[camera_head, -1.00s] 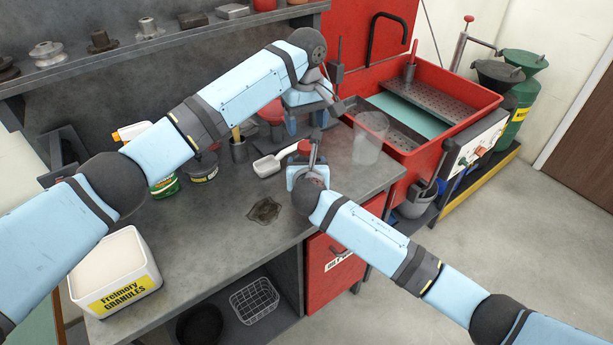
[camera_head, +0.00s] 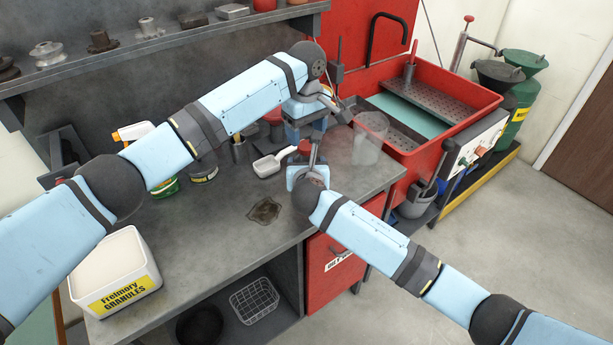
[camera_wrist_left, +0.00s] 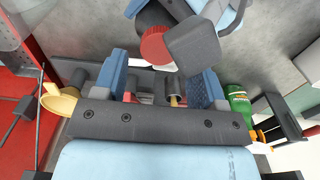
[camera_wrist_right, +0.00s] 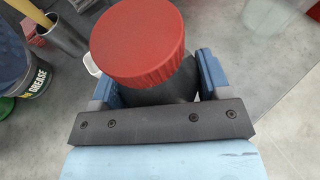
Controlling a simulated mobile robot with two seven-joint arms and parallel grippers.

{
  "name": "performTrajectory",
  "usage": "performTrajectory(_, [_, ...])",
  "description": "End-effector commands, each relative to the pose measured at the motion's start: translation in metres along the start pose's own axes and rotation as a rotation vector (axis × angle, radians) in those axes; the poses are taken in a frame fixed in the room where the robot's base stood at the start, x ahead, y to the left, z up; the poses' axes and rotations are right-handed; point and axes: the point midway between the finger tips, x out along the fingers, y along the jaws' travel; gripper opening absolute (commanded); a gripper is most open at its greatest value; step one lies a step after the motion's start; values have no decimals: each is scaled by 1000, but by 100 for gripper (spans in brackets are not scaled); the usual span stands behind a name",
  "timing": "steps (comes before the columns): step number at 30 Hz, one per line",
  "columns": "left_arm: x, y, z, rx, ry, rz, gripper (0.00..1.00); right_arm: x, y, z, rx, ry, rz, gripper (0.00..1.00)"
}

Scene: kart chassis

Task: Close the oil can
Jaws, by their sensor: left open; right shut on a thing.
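The oil can (camera_wrist_right: 160,90) is a dark round container with a ribbed red cap (camera_wrist_right: 140,42) sitting on its top. My right gripper (camera_wrist_right: 158,88) is shut around the can's body, below the cap. In the head view the red cap (camera_head: 304,146) shows just above my right gripper (camera_head: 308,172), over the bench's front right area. My left gripper (camera_head: 306,130) is open just above and behind the can. In the left wrist view the cap (camera_wrist_left: 155,47) lies beyond the open, empty fingers of my left gripper (camera_wrist_left: 160,80), apart from them. Much of the can is hidden.
A white scoop (camera_head: 270,165), a dark stain (camera_head: 265,210) and a granules tub (camera_head: 115,272) are on the bench (camera_head: 215,235). A clear beaker (camera_head: 369,138) stands right of the grippers, beside the red wash basin (camera_head: 455,120). A grease tin (camera_wrist_right: 35,72) stands behind.

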Motion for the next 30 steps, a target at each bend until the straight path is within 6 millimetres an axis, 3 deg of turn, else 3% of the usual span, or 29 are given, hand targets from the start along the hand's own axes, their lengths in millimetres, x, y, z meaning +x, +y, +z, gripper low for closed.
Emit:
performTrajectory(6, [24,0,0,0,-1,0,65,0,0,0,0,1,0,4])
performTrajectory(17, [29,0,0,0,0,1,65,0,0,0,0,1,0,4])
performTrajectory(24, [29,0,0,0,0,1,15,0,0,0,0,1,0,4])
performTrajectory(30, [29,0,0,22,0,1,15,0,0,0,0,1,0,4])
